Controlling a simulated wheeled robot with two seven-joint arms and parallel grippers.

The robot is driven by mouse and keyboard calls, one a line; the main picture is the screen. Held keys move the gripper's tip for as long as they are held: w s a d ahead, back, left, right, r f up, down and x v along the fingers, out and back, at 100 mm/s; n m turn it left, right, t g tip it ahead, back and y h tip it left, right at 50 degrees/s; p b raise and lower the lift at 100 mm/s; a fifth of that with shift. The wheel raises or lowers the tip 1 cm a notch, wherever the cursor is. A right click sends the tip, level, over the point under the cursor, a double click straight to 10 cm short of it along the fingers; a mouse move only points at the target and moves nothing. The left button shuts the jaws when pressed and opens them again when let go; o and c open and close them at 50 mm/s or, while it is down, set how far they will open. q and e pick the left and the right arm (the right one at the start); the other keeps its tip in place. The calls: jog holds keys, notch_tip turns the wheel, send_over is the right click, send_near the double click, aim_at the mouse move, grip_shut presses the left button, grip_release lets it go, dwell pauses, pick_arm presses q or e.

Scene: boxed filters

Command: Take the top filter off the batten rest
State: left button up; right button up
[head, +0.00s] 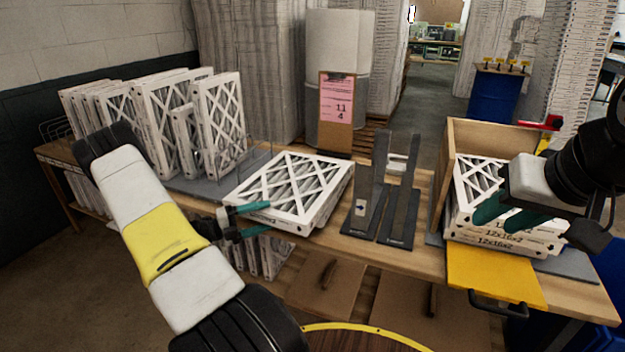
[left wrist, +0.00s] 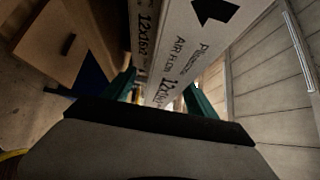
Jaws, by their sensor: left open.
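White cardboard-framed filters with a crossed lattice face lie flat on the wooden table; the top filter (head: 290,186) is nearest the middle. Its printed edge (left wrist: 190,50) fills the left wrist view, beside a second printed edge (left wrist: 143,35). Whatever supports them is hidden underneath. My left gripper (head: 250,219) is open at the near left corner, one teal finger near the top face and one lower. In the wrist view the fingers stand either side of the edges, with contact unclear. My right gripper (head: 508,214) is at the filter stack (head: 505,236) in the wooden box.
Upright filters (head: 165,115) stand in a row at the back left. A dark upright stand (head: 386,190) is just right of the flat filters. The wooden box (head: 492,136) has a yellow front flap (head: 494,277). A pink sign (head: 337,98) stands behind.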

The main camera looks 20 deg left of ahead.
aim_at(278, 212)
pick_arm(q)
jog(key=x, duration=0.5)
jog(key=shift+s+d+r, duration=0.1)
jog(key=shift+d+r, duration=0.05)
jog(key=shift+r, duration=0.05)
grip_shut()
